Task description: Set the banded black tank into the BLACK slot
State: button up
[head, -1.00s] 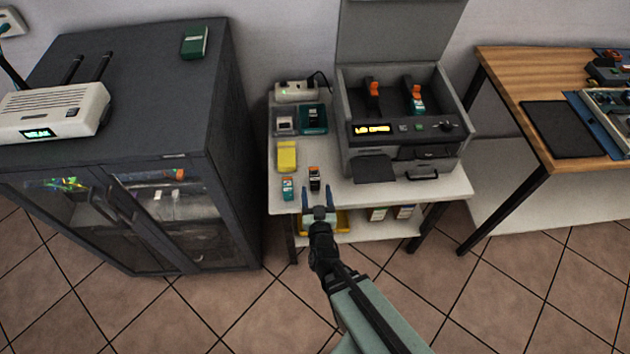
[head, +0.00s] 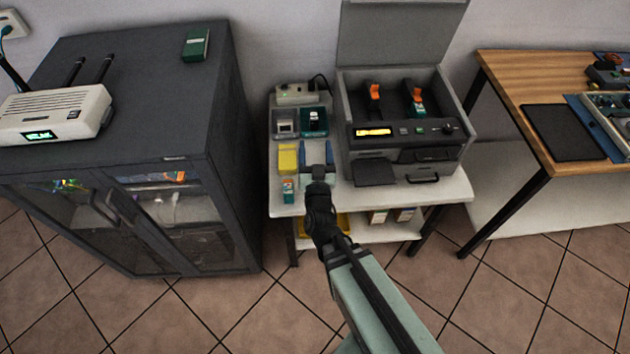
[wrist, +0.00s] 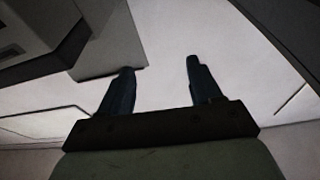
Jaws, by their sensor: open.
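My gripper (head: 317,153) is open over the white printer table (head: 445,188), its two blue fingers pointing towards the back. The wrist view shows the fingers (wrist: 160,78) apart with only pale surface between them. The black tank with an orange top at the table's front is now hidden behind my gripper and wrist in the head view. Another dark item (head: 314,118) with a pale top sits in the teal tray; I cannot make out a band. The printer (head: 405,150) stands open with orange latches at its left slot (head: 375,92) and right slot (head: 415,97); teal shows in the right one.
A teal tank (head: 289,191) with an orange top stands at the table's front left. A yellow block (head: 288,158), a grey tray (head: 285,126) and a teal tray (head: 314,133) lie behind it. A power strip (head: 297,94) is at the back. The printer's output tray (head: 375,174) juts forward.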

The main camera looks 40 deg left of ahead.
jog(key=s+a+r+n+g+y, duration=0.1)
jog(key=a+r+n+g, duration=0.15)
jog(key=r, duration=0.45)
jog(key=a+r+n+g+y, duration=0.1)
jog(key=a+r+n+g, duration=0.15)
jog(key=r, duration=0.35)
jog(key=s+d+f+m+g+h, duration=0.2)
jog(key=d+f+g+h, duration=0.15)
jog(key=f+h, duration=0.35)
jog(key=s+d+f+m+g+h, duration=0.15)
jog(key=d+f+h, duration=0.35)
jog(key=f, duration=0.5)
jog(key=shift+m+y, duration=0.25)
jog(key=shift+y, duration=0.05)
jog(key=shift+x, duration=6.8)
jog(key=shift+w+d, duration=0.1)
jog(key=shift+d, duration=0.1)
jog(key=shift+c, duration=0.3)
